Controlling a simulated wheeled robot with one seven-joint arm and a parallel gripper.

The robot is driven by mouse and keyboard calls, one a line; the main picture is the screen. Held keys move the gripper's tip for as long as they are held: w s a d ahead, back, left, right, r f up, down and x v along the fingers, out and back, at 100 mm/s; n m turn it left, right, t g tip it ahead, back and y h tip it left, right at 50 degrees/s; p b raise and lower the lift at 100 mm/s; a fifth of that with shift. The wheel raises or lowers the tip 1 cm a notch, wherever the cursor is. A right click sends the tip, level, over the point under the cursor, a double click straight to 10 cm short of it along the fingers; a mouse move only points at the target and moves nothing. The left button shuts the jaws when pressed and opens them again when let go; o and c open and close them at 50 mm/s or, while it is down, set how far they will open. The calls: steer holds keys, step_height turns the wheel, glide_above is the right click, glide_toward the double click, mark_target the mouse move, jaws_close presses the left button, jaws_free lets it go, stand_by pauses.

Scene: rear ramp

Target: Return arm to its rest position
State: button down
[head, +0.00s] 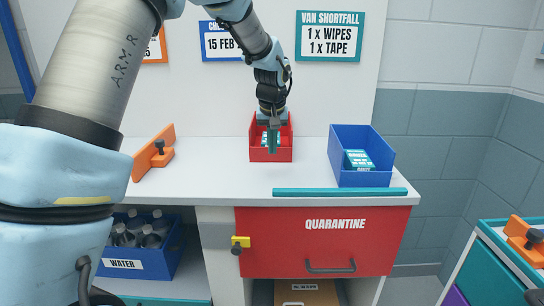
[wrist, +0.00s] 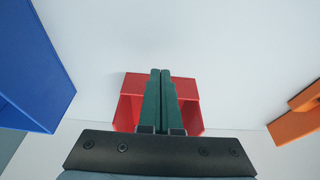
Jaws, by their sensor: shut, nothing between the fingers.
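My arm reaches in from the left and bends down from the top of the head view. The red bin (wrist: 190,88) shows behind the fingers in the wrist view. A teal and white pack in the red bin is partly hidden by the fingers.
A blue bin (head: 338,165) holding a teal pack (head: 360,160) stands to the right on the counter (head: 210,180). An orange bracket (head: 145,165) is at the left. A teal strip (head: 335,192) lies along the front edge, above the red quarantine drawer (head: 325,250).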

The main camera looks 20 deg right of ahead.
steer(key=d+b+v, duration=0.1)
steer(key=v, duration=0.5)
steer(key=shift+n+g+y, duration=0.3)
steer(key=shift+n+y, duration=0.1)
steer(key=shift+n, duration=0.5)
steer(key=a+f, duration=0.1)
steer(key=a, duration=0.6)
steer(key=s+a+f, duration=0.1)
steer(key=a+f, duration=0.1)
steer(key=a, duration=0.6)
steer(key=a+f, duration=0.2)
steer(key=a, duration=0.5)
steer(key=shift+s+a+f, duration=0.1)
steer(key=shift+s+a, duration=0.15)
steer(key=shift+a, duration=0.1)
steer(key=s+a+f+n, duration=0.1)
steer(key=s+a+f, duration=0.1)
steer(key=s+a, duration=0.3)
steer(key=s+a+f+n, duration=0.1)
steer(key=s+a+f, duration=0.2)
steer(key=s+a, duration=0.3)
steer(key=a, duration=0.4)
steer(key=shift+s+a+g, duration=0.25)
steer(key=shift+g, duration=0.15)
